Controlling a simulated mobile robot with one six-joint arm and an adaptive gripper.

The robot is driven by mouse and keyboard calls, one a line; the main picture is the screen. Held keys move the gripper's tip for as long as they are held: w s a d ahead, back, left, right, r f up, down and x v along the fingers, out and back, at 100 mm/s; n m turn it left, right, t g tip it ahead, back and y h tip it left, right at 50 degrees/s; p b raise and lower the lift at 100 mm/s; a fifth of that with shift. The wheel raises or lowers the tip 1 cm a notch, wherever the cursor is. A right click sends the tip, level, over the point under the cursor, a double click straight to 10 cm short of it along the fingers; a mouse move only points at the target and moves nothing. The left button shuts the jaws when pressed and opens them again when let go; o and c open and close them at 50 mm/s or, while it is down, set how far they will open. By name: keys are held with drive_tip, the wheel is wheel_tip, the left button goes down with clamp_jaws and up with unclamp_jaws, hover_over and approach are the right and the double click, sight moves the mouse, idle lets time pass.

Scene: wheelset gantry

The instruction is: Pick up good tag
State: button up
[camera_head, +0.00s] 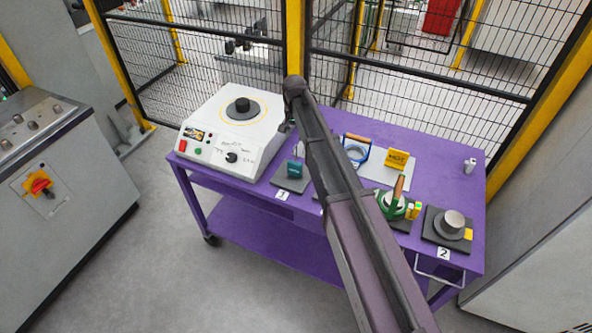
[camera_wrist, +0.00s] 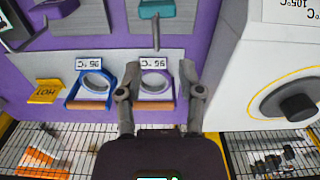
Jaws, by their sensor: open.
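No tag in view can be read as the good tag. A small yellow-and-green piece (camera_head: 413,210) stands on the purple table in the head view, its writing too small to read. A yellow HOT sign (camera_head: 398,159) stands farther back; it also shows in the wrist view (camera_wrist: 46,91). My gripper (camera_wrist: 159,74) is open and empty in the wrist view. Its fingers flank a pale framed ring (camera_wrist: 153,84) with a temperature label. A blue framed ring (camera_wrist: 92,84) stands just left of it.
A white machine with a round plate (camera_head: 222,132) fills the table's left end. A teal block (camera_head: 296,167), a green piece with a wooden handle (camera_head: 390,205) and a grey cylinder (camera_head: 452,224) stand along the front. A mesh fence (camera_head: 430,75) stands behind the purple table (camera_head: 437,180).

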sight(296, 144)
drive_tip(key=shift+s+d+f+b, duration=0.1)
drive_tip(key=shift+d+f+b, duration=0.05)
drive_tip(key=shift+f+b, duration=2.45)
clamp_jaws()
